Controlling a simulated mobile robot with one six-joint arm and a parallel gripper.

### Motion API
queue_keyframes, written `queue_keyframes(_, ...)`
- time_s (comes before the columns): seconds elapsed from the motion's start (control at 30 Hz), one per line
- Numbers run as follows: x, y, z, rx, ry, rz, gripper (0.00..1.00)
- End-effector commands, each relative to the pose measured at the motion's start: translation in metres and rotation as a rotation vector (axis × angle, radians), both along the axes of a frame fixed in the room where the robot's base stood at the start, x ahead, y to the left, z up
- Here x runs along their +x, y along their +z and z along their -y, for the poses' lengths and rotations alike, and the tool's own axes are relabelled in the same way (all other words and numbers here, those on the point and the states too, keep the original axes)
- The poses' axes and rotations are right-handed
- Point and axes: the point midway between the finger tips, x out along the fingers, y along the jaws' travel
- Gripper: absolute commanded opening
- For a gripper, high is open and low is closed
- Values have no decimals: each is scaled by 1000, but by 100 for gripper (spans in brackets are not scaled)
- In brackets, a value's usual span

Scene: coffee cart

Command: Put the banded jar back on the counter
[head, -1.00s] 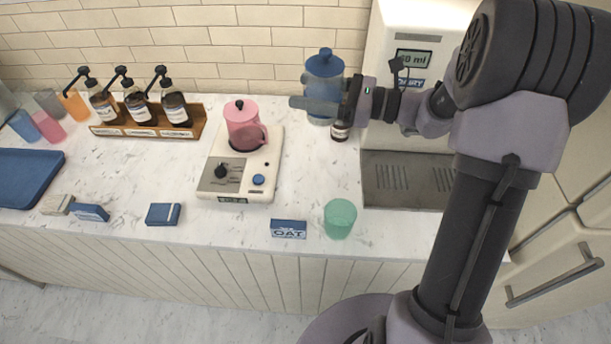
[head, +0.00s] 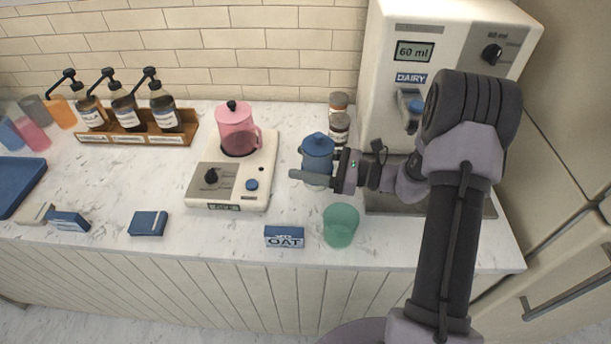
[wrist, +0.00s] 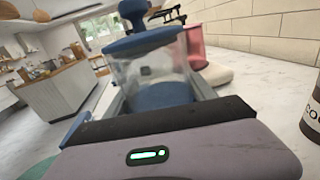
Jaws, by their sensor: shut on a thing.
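My gripper (head: 311,177) is shut on the jar from the right. In the wrist view the jar (wrist: 150,70) stands between the fingers, with a blue lid above and a blue part low down. The jar is low over the counter (head: 285,212); I cannot tell whether its base touches.
The pink pitcher (head: 237,130) sits on the hot plate (head: 232,185) to the left. A green cup (head: 341,226) and the OAT box (head: 284,237) are in front. Bare counter lies between hot plate and cup.

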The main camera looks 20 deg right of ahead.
Motion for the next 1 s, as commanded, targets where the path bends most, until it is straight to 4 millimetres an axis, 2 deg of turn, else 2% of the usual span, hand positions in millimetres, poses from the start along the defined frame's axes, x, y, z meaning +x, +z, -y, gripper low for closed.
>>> queue_keyframes(0.1, 0, -26, 0, 2, 0, -1, 0)
queue_keyframes(0.17, 0, -35, 0, 1, 0, 0, 0)
queue_keyframes(0.5, 0, -38, 0, 1, 0, 0, 0)
queue_keyframes(0.53, 0, -39, 0, 0, 0, 0, 65)
queue_keyframes(0.63, 0, -38, 0, 0, 0, 0, 85)
queue_keyframes(1.0, -2, -33, 4, 0, -2, -1, 85)
